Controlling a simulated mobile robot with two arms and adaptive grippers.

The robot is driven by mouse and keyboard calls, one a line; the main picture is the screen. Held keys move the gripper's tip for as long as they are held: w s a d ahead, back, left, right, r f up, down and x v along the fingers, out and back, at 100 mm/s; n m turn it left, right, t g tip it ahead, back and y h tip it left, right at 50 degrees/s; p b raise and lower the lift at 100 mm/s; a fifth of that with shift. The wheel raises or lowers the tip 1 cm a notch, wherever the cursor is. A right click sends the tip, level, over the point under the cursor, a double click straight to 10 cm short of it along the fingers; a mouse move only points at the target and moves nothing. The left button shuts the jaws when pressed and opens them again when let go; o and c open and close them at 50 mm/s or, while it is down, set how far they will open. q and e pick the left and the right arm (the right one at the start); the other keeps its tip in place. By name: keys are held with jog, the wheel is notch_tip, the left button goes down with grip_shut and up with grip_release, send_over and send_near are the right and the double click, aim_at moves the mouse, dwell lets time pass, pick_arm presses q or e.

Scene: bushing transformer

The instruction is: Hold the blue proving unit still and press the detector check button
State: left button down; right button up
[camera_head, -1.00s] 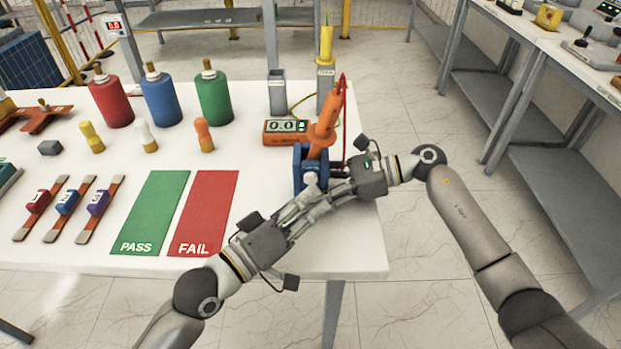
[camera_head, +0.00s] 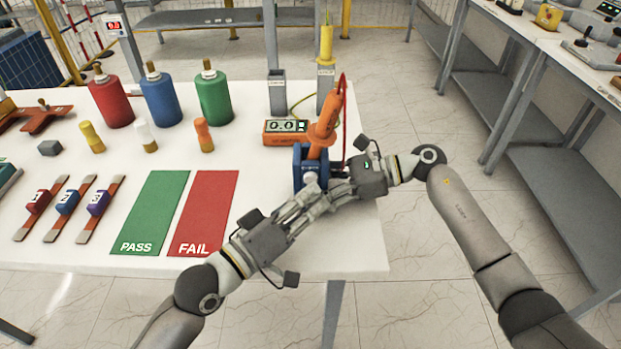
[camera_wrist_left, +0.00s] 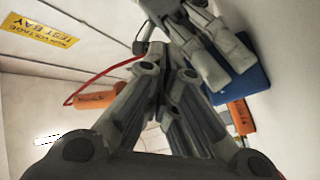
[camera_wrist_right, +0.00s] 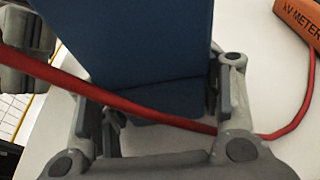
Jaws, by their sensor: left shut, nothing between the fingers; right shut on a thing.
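The blue proving unit (camera_head: 299,170) stands near the table's right side, with the orange detector (camera_head: 320,133) upright at its top. My right gripper (camera_wrist_right: 165,115) is shut on the blue unit (camera_wrist_right: 150,40), its fingers on either side of it. My left gripper (camera_head: 312,196) is shut and empty, its fingertips just in front of the unit and close to the right fingers. In the left wrist view its closed fingertips (camera_wrist_left: 178,68) are beside the right gripper's fingers (camera_wrist_left: 215,55). I cannot make out the check button or any contact with it.
An orange meter (camera_head: 285,132) reading 0.0 stands behind the unit. A red lead (camera_wrist_right: 110,95) crosses close to my right fingers. Green PASS (camera_head: 150,212) and red FAIL (camera_head: 204,212) mats lie to the left. Several bottles stand farther back.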

pick_arm(q)
jog(key=shift+w, duration=0.65)
dwell(0.6)
jog(key=shift+s, duration=0.9)
jog(key=shift+s, duration=2.5)
pick_arm(e)
jog(key=o, duration=0.9)
